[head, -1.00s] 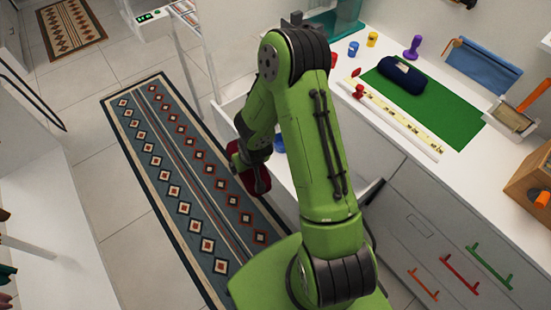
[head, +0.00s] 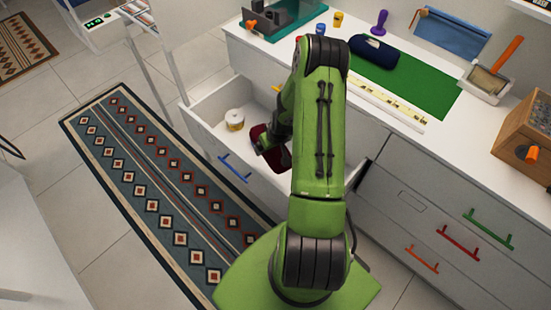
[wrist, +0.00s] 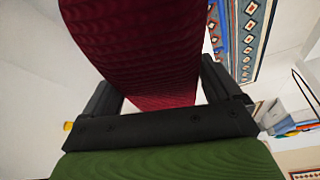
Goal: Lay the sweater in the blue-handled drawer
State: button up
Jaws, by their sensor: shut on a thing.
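The sweater (head: 276,153) is dark red and folded into a compact bundle. My gripper (head: 266,142) is shut on it and holds it at the open blue-handled drawer, towards its right side. The arm hides part of the sweater and the drawer's right end. The drawer (head: 203,137) is white and pulled out, with a blue handle (head: 235,167) on its front. In the wrist view the ribbed red sweater (wrist: 145,45) sits between the black jaws (wrist: 160,100). Whether it touches the drawer floor I cannot tell.
A pale roll (head: 234,119) stands in the drawer's left part. The white counter behind holds a green mat (head: 420,85), a dark blue bundle (head: 374,51) and a wooden box (head: 527,125). A patterned rug (head: 150,170) lies before the drawer.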

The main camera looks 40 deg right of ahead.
jog(key=s+d+f+b, duration=0.4)
jog(key=s+d+f, duration=0.35)
jog(key=d, duration=0.35)
jog(key=shift+m+h, duration=0.3)
jog(key=shift+m, duration=0.1)
jog(key=f+b, duration=0.3)
jog(key=f, duration=0.4)
jog(key=d+f+b, duration=0.1)
jog(key=f+b, duration=0.2)
jog(key=f, duration=0.5)
jog(key=f+b, duration=0.3)
jog(key=f, duration=0.5)
jog(key=shift+s+d+b, duration=0.15)
jog(key=shift+s+b, duration=0.05)
jog(key=shift+b, duration=0.2)
jog(key=shift+r, duration=0.2)
jog(key=o, duration=0.7)
jog(key=shift+f, duration=0.15)
jog(key=shift+o, duration=0.6)
